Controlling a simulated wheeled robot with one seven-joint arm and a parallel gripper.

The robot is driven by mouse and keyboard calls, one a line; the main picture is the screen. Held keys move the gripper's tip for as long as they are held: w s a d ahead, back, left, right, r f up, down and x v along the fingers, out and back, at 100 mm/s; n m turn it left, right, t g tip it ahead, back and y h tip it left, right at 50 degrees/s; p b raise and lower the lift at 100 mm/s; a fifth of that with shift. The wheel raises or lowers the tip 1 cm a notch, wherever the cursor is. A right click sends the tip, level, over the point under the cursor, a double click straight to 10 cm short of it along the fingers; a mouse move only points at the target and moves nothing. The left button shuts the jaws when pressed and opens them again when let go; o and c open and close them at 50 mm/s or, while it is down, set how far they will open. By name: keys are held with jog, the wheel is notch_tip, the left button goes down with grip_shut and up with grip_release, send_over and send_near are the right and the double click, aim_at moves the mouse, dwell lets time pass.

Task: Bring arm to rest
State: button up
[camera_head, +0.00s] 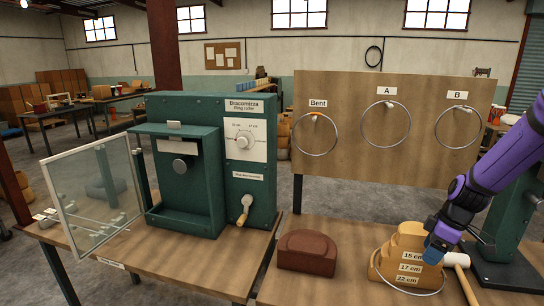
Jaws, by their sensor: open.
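My purple arm comes in from the right edge. My gripper (436,250), dark with a blue end, hangs beside the right side of a yellow stepped wooden form (408,240) marked 15 cm, 17 cm and 22 cm. It covers part of that form. The fingertips are hard to make out, and I see nothing held in them. A thin metal ring (405,291) sits low around the form's front. I cannot tell whether the gripper touches the form or the ring.
A brown block (307,252) lies left. Rings hang on a board (345,165) behind, under Bent, A and B. A green ring roller (250,125) has its glass door (100,195) open.

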jog(key=s+a+r+m+h, duration=0.1)
jog(key=s+a+r, duration=0.1)
jog(key=r, duration=0.4)
jog(key=s+a+r+m+h, duration=0.1)
jog(key=s+a+r+m, duration=0.15)
jog(key=r, duration=0.35)
jog(key=s+a+r+m+t, duration=0.2)
jog(key=s+a+r+m, duration=0.1)
jog(key=s+r, duration=0.4)
jog(key=s+a+r+m+t+h, duration=0.1)
jog(key=s+a+r+m+t, duration=0.2)
jog(key=s+r, duration=0.5)
jog(key=s+a+m, duration=0.1)
jog(key=s+a, duration=0.1)
jog(key=s, duration=0.3)
jog(key=shift+r, duration=0.3)
jog(key=shift+m, duration=0.25)
dwell(0.5)
